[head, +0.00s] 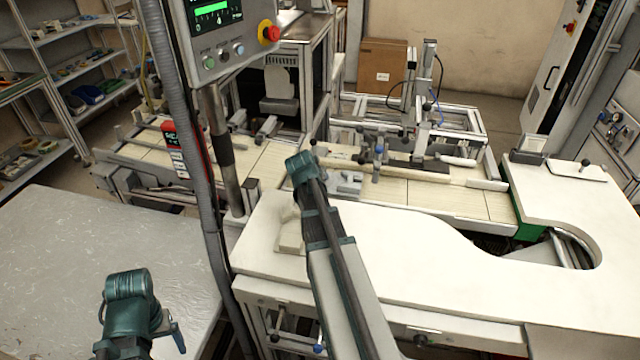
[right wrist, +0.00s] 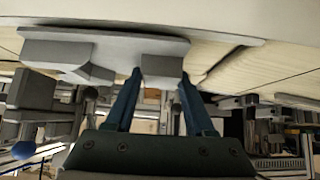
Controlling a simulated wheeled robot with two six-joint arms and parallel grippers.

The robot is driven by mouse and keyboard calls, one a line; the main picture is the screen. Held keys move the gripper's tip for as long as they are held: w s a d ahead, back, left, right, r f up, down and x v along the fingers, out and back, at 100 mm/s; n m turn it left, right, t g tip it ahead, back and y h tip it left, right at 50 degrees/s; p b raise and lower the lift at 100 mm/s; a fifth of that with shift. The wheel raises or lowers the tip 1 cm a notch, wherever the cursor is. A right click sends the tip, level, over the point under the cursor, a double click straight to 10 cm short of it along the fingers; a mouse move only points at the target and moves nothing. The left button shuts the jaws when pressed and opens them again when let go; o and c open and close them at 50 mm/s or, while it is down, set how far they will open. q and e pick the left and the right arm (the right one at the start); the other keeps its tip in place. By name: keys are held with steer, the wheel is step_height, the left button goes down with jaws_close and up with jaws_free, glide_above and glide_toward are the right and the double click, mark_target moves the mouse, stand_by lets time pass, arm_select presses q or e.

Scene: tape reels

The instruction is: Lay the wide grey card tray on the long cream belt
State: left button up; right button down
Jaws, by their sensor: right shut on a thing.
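The wide grey card tray (head: 345,183) is over the near edge of the long cream belt (head: 420,192), just right of my right wrist. In the right wrist view the tray (right wrist: 105,45) is a flat grey plate with raised blocks. My right gripper (right wrist: 160,78) is shut on one of these blocks. The cream belt (right wrist: 235,65) shows close beside the tray; I cannot tell whether they touch. In the head view my right wrist hides the right fingers. My left arm is at the lower left over the grey table, with one blue finger (head: 178,337) partly showing; its jaw opening is hidden.
A white curved worktop (head: 400,245) lies in front of the belt. A grey post (head: 215,150) with a control panel (head: 215,35) stands left of my right arm. A metal frame with fixtures (head: 425,120) stands behind the belt. The belt's right part is clear.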

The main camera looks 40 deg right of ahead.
arm_select(q)
steer(key=shift+f, duration=0.45)
arm_select(e)
steer(key=shift+f, duration=0.45)
arm_select(q)
steer(key=shift+r, duration=0.1)
arm_select(e)
steer(key=shift+d+r, duration=0.1)
steer(key=shift+w+d, duration=0.25)
arm_select(q)
steer(key=shift+f+b, duration=0.35)
steer(key=shift+f, duration=0.05)
arm_select(e)
steer(key=w+d, duration=0.2)
steer(key=shift+w+d+f, duration=0.1)
steer(key=shift+d+f, duration=0.25)
steer(key=shift+f, duration=0.05)
arm_select(q)
steer(key=shift+f+b, duration=0.3)
steer(key=shift+b, duration=0.05)
arm_select(e)
steer(key=shift+a+f, duration=0.1)
steer(key=shift+f, duration=0.25)
arm_select(q)
steer(key=shift+r, duration=0.1)
arm_select(e)
steer(key=shift+r, duration=0.15)
